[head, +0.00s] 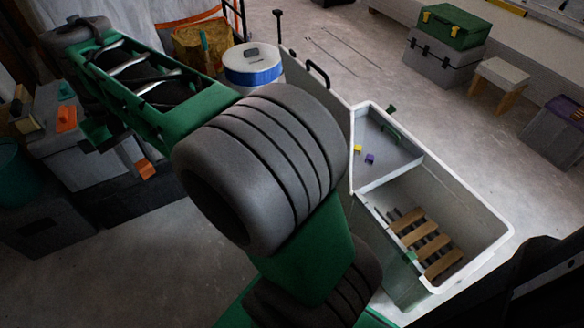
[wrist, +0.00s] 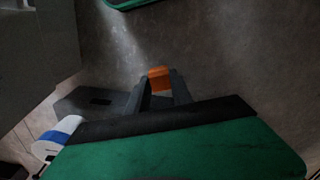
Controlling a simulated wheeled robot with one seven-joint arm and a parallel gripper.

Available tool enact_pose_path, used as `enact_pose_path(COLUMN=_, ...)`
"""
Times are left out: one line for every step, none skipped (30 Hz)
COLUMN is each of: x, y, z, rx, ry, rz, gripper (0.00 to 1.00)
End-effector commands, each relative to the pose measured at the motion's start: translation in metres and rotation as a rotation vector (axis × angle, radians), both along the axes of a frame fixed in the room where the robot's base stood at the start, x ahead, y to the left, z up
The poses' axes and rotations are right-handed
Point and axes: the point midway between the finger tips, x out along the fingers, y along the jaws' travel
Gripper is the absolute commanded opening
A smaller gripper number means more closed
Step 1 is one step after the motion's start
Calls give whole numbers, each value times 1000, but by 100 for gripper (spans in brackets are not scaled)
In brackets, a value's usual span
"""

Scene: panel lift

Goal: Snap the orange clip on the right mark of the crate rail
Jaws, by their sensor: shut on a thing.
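In the wrist view my gripper (wrist: 160,88) is shut on the orange clip (wrist: 160,76), which sits between the fingertips. In the head view the orange clip (head: 145,169) shows at the left, below my arm's far end, over a grey box; the fingers there are dark and hard to make out. The pale crate (head: 468,200) stands at the right of the head view, well apart from the clip. My arm hides part of its left side. I cannot make out the right mark on its rail.
A shelf inside the crate holds a small yellow piece (head: 357,149) and a purple piece (head: 369,159). Wooden slats (head: 425,243) lie in the crate's bottom. A white and blue bucket (head: 253,66) stands behind my arm. Open floor lies beyond the crate.

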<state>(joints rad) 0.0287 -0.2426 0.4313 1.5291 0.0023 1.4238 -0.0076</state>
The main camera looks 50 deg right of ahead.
Motion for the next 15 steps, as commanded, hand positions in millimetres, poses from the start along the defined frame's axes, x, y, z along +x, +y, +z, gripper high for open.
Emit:
enact_pose_path(x=0, y=-14, z=-5, rx=0, ry=3, rz=-28, gripper=0)
enact_pose_path(x=0, y=-24, z=-9, rx=0, ry=3, rz=-47, gripper=0)
enact_pose_path(x=-1, y=-40, z=-15, rx=0, ry=4, rz=-75, gripper=0)
enact_pose_path(x=-1, y=-53, z=-20, rx=0, ry=3, rz=-98, gripper=0)
enact_pose_path(x=-3, y=-68, z=-26, rx=0, ry=5, rz=-124, gripper=0)
enact_pose_path(x=-6, y=-89, z=-34, rx=0, ry=5, rz=-161, gripper=0)
enact_pose_path(x=-10, y=-105, z=-40, rx=1, ry=5, rz=-188, gripper=0)
enact_pose_path(x=-14, y=-121, z=-47, rx=1, ry=5, rz=-218, gripper=0)
enact_pose_path(x=-22, y=-142, z=-56, rx=1, ry=5, rz=-256, gripper=0)
enact_pose_path(x=-28, y=-159, z=-62, rx=1, ry=5, rz=-287, gripper=0)
enact_pose_path(x=-36, y=-176, z=-69, rx=1, ry=4, rz=-318, gripper=0)
enact_pose_path(x=-48, y=-198, z=-79, rx=1, ry=5, rz=-361, gripper=0)
enact_pose_path(x=-58, y=-214, z=-86, rx=2, ry=6, rz=-394, gripper=0)
enact_pose_path(x=-69, y=-230, z=-94, rx=2, ry=5, rz=-426, gripper=0)
enact_pose_path(x=-85, y=-250, z=-104, rx=2, ry=4, rz=-470, gripper=0)
